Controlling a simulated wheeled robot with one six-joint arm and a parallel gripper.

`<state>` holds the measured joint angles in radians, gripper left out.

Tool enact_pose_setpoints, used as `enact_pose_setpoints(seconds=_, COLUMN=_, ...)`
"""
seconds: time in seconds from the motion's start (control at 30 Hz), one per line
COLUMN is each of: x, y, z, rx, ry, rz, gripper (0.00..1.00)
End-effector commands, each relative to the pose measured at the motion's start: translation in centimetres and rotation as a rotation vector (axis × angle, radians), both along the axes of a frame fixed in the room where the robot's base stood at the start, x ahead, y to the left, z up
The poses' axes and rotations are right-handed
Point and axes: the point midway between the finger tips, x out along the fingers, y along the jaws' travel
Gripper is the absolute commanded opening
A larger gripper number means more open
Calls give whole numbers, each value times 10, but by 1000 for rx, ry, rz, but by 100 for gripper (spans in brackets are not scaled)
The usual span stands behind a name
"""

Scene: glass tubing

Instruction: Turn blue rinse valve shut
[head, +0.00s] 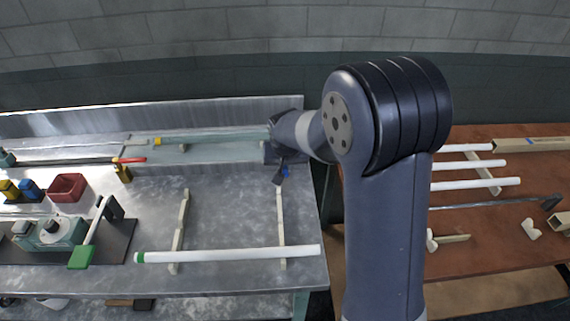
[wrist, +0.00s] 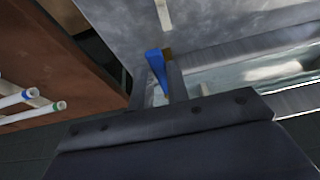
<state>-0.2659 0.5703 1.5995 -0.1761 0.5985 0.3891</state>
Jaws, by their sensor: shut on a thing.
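The blue valve handle (wrist: 156,66) sits between the two fingers of my gripper (wrist: 158,82) in the wrist view, and my gripper is shut on it. A brass-coloured piece (wrist: 167,52) shows beside the handle. In the head view a small part of the blue handle (head: 285,171) shows at my gripper (head: 279,176), by the right end of the trough. My gripper and arm hide most of the valve there. How far the valve is turned cannot be told.
A long trough (head: 220,150) runs along the back of the metal bench. A red-handled brass valve (head: 123,172) stands left. A white tube with a green end (head: 230,254) lies across two pale rails in front. A brown table (head: 480,230) with white tubes stands right, beyond a gap.

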Motion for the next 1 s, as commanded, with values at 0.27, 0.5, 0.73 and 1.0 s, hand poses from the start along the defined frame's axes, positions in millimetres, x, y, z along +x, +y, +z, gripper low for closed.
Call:
enact_pose_setpoints(seconds=0.27, x=0, y=2, z=-1, rx=-1, ry=0, rz=-25, gripper=0)
enact_pose_setpoints(seconds=0.5, x=2, y=12, z=-4, rx=0, ry=-3, rz=-139, gripper=0)
enact_pose_setpoints(seconds=0.73, x=5, y=27, z=-5, rx=0, ry=-4, rz=-331, gripper=0)
enact_pose_setpoints(seconds=1.0, x=14, y=44, z=-3, rx=0, ry=-2, rz=-590, gripper=0)
